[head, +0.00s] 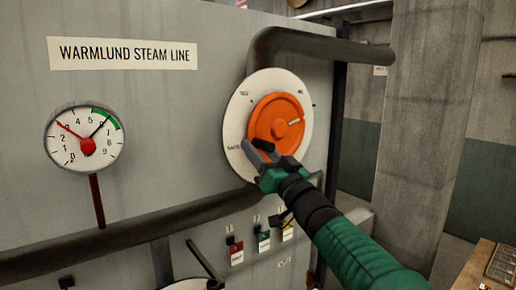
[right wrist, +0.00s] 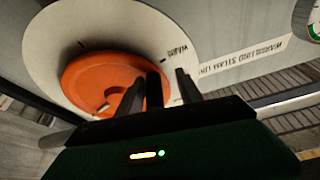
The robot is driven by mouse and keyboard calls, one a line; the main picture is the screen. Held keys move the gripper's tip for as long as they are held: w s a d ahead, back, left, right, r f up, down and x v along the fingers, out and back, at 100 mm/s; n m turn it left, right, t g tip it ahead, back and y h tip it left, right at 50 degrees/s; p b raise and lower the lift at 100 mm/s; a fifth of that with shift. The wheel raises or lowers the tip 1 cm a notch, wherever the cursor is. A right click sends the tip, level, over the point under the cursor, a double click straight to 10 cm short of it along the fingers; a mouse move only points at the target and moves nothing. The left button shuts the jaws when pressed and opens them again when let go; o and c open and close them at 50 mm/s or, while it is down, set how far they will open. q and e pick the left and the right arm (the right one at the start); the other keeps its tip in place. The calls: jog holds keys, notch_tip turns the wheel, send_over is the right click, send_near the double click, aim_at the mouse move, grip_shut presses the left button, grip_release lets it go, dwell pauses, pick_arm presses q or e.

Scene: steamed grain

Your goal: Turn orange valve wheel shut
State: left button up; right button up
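The orange valve wheel (head: 275,118) sits on a round white dial plate (head: 238,108) on the grey panel. A pale mark on the wheel points right and slightly up. My right gripper (head: 257,151) is at the wheel's lower left edge, its dark fingers apart, with nothing seen between them. In the right wrist view the fingers (right wrist: 170,82) stand in front of the lower right edge of the wheel (right wrist: 105,70), and the dial plate (right wrist: 150,20) reads "WARM" near them. Whether the fingers touch the wheel I cannot tell. My left gripper is out of view.
A pressure gauge (head: 85,137) with red and black needles is at left, under a "WARMLUND STEAM LINE" sign (head: 122,53). Pipes run above the wheel (head: 320,45) and below it (head: 130,232). Small coloured switches (head: 263,240) and a black lever (head: 205,262) are lower down.

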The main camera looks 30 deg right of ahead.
jog(key=shift+s+d+f, duration=0.1)
jog(key=shift+s+d, duration=0.15)
jog(key=shift+d, duration=0.8)
jog(key=c, duration=0.5)
jog(key=shift+d, duration=0.15)
jog(key=shift+c, duration=1.1)
grip_shut()
jog(key=shift+a, duration=0.75)
jog(key=shift+d, duration=0.3)
